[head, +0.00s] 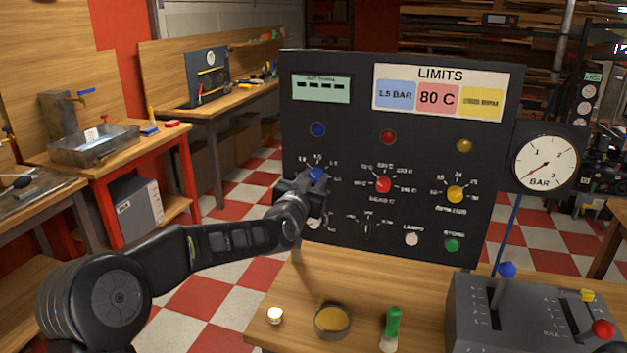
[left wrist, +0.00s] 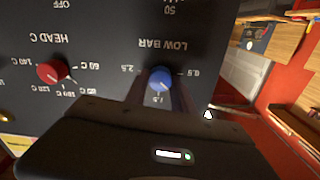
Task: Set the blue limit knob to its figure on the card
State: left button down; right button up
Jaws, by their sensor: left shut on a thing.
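The blue limit knob (head: 316,174) is on the left of the black panel, and it also shows in the left wrist view (left wrist: 160,78) upside down. Its scale is marked LOW BAR, with 0.5, 1.5 and 2.5 around it. A pale pointer mark on the knob seems to face roughly the 1.5 side, but its exact direction is unclear. My left gripper (head: 312,182) is shut on the knob, one finger on each side. The LIMITS card (head: 440,74) shows 1.5 BAR on blue, 80 C on red and a blurred RPM figure on yellow.
A red knob (head: 383,184) and a yellow knob (head: 455,194) sit to the right on the panel. A pressure gauge (head: 546,163) stands beside it. A lever box (head: 535,310) is at front right. A yellow-filled dish (head: 332,321) and green-handled object (head: 391,328) lie on the bench.

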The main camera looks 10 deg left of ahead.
pick_arm(q)
jog(key=shift+m, duration=0.3)
jog(key=m+b, duration=0.1)
jog(key=m, duration=0.2)
jog(key=shift+d+f+b, duration=0.1)
jog(key=shift+b, duration=0.25)
jog(key=m+b, duration=0.1)
jog(key=m, duration=0.4)
jog(key=shift+m+b, duration=0.3)
jog(key=shift+m, duration=0.1)
jog(key=c, duration=1.1)
grip_release()
jog(key=shift+o, duration=0.2)
